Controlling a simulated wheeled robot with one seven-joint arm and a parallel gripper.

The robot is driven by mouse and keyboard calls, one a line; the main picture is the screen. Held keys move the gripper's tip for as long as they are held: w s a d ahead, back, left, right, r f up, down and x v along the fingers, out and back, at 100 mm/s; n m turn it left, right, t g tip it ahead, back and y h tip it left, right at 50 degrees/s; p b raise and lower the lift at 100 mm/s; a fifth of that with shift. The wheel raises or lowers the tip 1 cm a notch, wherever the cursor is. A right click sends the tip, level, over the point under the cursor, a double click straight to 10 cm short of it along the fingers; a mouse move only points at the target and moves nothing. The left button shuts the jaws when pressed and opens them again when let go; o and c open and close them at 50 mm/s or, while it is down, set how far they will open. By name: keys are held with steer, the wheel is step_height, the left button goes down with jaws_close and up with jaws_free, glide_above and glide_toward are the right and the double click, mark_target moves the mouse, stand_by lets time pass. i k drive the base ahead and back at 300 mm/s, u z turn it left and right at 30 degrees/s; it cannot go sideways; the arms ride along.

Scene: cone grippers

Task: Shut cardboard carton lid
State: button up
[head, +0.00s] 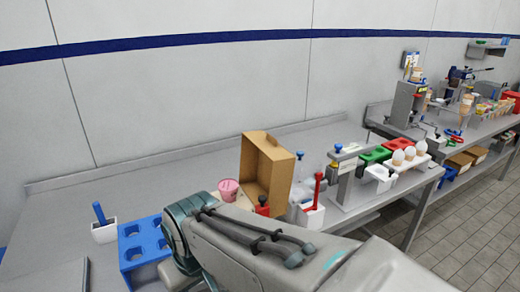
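A brown cardboard carton (286,181) stands on the grey workbench, behind my arm. Its lid (262,172) looks raised and upright, with a shaded, rimmed inner side facing me. The lower part of the carton is hidden by my arm and by small items in front, so I cannot tell how its base sits. My grey arm crosses the foreground from the lower right, its dark teal joint left of the carton. The gripper itself does not show.
A blue rack (143,246) and a white pot (104,232) are at left. Racks with white eggs (398,157) stand at right. The back-left bench is clear.

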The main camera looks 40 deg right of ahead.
mark_target(266, 168)
steer(key=z, duration=0.3)
steer(key=i, duration=0.4)
steer(key=z, duration=1.1)
